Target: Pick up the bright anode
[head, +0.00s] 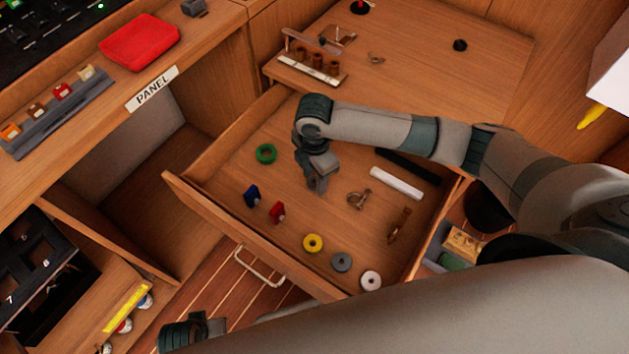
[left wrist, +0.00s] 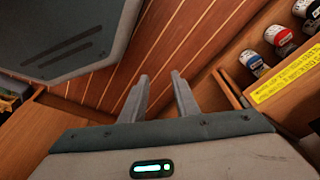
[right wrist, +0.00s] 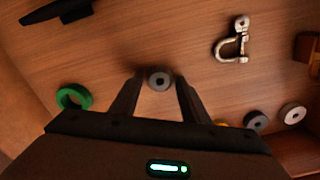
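My right gripper (head: 318,187) is low over the open drawer, pointing down. In the right wrist view a grey ring with a dark hole (right wrist: 160,80) lies between its fingertips, with a slight gap showing at each side. The head view hides this ring behind the gripper. Other rings in the drawer are a darker grey one (head: 342,262), a pale one (head: 371,280), a yellow one (head: 312,243) and a green one (head: 265,153). I cannot tell for sure which is the bright anode. My left gripper (left wrist: 156,88) is open and empty above the plank floor.
The drawer (head: 225,222) also holds a shackle (head: 357,198), a white cylinder (head: 397,184), a black bar (head: 408,166), and blue (head: 252,196) and red (head: 277,212) pieces. Its walls bound the right gripper. A rack with brown cylinders (head: 312,68) stands behind.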

